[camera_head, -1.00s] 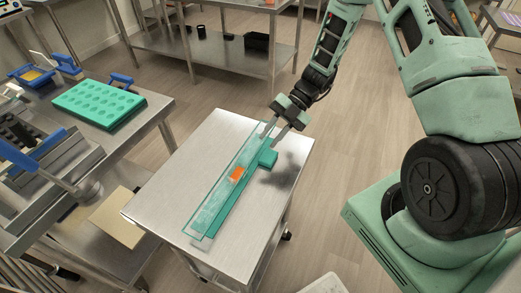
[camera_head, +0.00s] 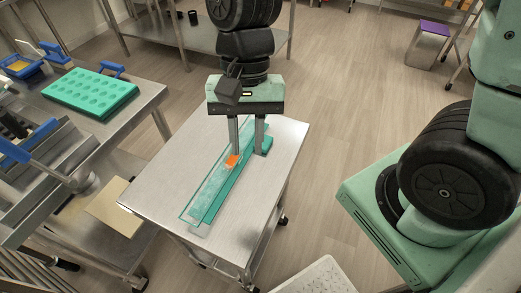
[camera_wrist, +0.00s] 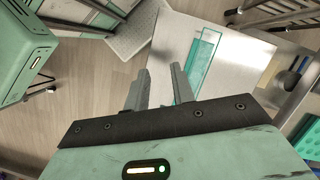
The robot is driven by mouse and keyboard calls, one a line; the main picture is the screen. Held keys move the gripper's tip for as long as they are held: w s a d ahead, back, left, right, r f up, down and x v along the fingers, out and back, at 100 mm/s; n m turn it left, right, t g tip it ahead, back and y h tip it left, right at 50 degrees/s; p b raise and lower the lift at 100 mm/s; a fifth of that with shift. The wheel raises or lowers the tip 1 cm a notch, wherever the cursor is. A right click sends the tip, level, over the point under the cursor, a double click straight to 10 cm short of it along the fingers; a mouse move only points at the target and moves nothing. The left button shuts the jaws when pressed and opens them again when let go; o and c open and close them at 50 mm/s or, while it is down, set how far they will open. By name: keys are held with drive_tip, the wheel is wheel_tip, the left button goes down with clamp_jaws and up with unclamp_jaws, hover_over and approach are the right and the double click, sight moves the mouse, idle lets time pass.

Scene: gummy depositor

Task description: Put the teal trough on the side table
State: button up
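The teal trough (camera_head: 215,201), long and narrow with clear-looking sides, lies on the small steel wheeled table (camera_head: 165,190), which looks like the side table. A teal block (camera_head: 265,146) sticks out from its far right side, and an orange patch (camera_head: 232,161) shows near its middle. My gripper (camera_head: 247,152) is over the trough's far part, fingers pointing down and apart. In the wrist view the trough (camera_wrist: 197,65) lies to the right of my open gripper (camera_wrist: 158,72), with nothing between the fingers. The trough's far end is partly hidden behind my gripper.
A steel bench (camera_head: 150,95) at left holds a teal mould tray (camera_head: 90,92) and blue-handled equipment. A steel shelf table (camera_head: 170,36) stands behind. A pale perforated surface (camera_head: 318,277) is at the bottom.

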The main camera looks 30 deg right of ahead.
drive_tip(key=s+r+n+t+h, duration=0.1)
drive_tip(key=s+n, duration=0.4)
drive_tip(key=n, duration=0.8)
drive_tip(key=shift+s+a+r+t, duration=0.35)
drive_tip(key=shift+r+t, duration=0.4)
drive_tip(key=shift+t, duration=0.15)
